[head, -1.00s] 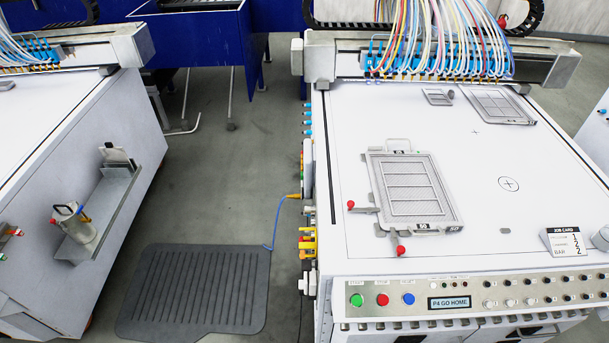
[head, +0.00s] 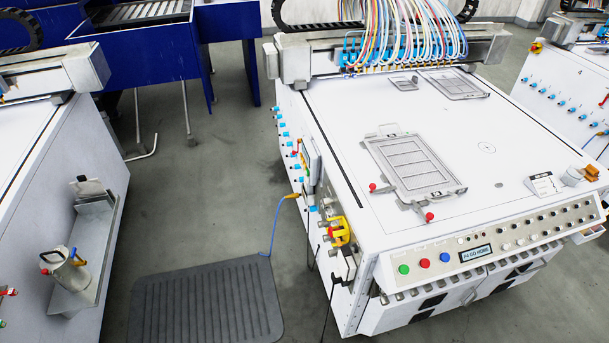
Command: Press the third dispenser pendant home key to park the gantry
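The white dispenser machine (head: 330,120) stands right of centre, with the gantry (head: 400,55) across the back of its top. Coloured tubes (head: 405,35) rise from the gantry. The front control panel (head: 490,243) has green (head: 404,269), red (head: 424,263) and blue (head: 445,257) buttons and a small display (head: 476,254) that seems to read "P4 GO HOME". A small panel-like unit (head: 311,160) is on the machine's left side, too small to read; I cannot tell whether it is the pendant. Neither gripper is in view.
A dark ribbed mat (head: 205,305) lies on the floor left of the machine, with a blue cable (head: 274,225) beside it. Another white machine (head: 45,190) stands at left, another (head: 565,85) at far right.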

